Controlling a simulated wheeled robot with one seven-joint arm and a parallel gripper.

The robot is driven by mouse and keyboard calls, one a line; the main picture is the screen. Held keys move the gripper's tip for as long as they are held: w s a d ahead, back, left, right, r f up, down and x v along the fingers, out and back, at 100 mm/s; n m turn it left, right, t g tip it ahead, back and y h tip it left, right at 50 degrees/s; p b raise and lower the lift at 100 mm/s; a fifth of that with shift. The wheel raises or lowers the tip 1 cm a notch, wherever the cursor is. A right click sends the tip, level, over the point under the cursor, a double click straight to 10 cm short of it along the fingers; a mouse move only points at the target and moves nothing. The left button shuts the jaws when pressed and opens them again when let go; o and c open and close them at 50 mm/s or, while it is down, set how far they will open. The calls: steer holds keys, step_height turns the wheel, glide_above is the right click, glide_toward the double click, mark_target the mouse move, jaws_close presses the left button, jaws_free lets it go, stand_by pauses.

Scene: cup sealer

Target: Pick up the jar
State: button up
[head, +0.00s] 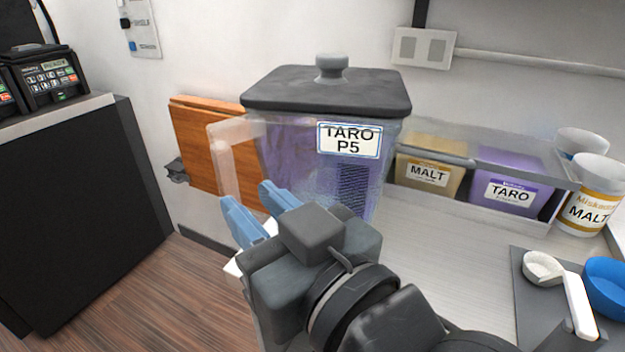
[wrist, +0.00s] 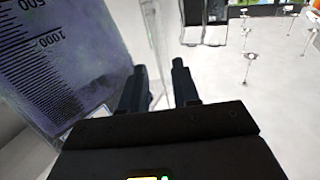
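The jar (head: 290,150) is a large clear container of purple powder with a black knobbed lid and a "TARO P5" label. It stands upright on the counter, with a clear loop handle (head: 222,150) on its left side. In the wrist view the jar's graduated wall (wrist: 60,60) fills the left. My gripper (head: 255,212) is at the lower part of the handle with its blue fingers apart. In the wrist view the clear handle bar (wrist: 158,45) runs down between the fingertips (wrist: 160,80). Whether the fingers touch it is unclear. My wrist hides the jar's lower front.
Behind the jar on the right are a malt bin (head: 430,172) and a taro bin (head: 508,195). White malt cups (head: 590,195) stand at the far right. A scoop (head: 577,300) and blue cup (head: 608,285) lie on a grey mat. A wooden board (head: 195,145) is behind left. Floor is open at left.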

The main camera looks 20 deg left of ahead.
mark_target(230, 182)
steer(key=x, duration=0.2)
steer(key=p+x, duration=0.1)
steer(key=x, duration=0.1)
steer(key=p+x, duration=0.1)
steer(key=x, duration=0.2)
steer(key=shift+s+r, duration=0.25)
steer(key=shift+r, duration=0.15)
steer(key=shift+w+a+f, duration=0.1)
steer(key=shift+w+a, duration=0.25)
steer(key=shift+a, duration=0.2)
steer(key=shift+c, duration=0.3)
jaws_close()
stand_by(0.4)
